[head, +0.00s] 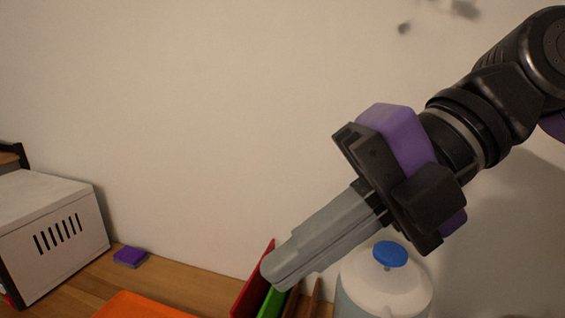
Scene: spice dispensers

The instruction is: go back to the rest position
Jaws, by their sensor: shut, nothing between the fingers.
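My gripper (272,279) reaches in from the upper right in the head view, pointing down and to the left. Its long grey fingers are shut together with nothing between them. The fingertips overlap the tops of the red panel (257,279) and the green panel (272,303) in the picture. I cannot tell whether they touch. No spice dispenser can be made out for certain.
A white container with a blue knob (390,254) stands below my gripper at the lower right. A white slotted box (52,235), a purple-topped sponge (130,256) and an orange item (138,306) are at the left.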

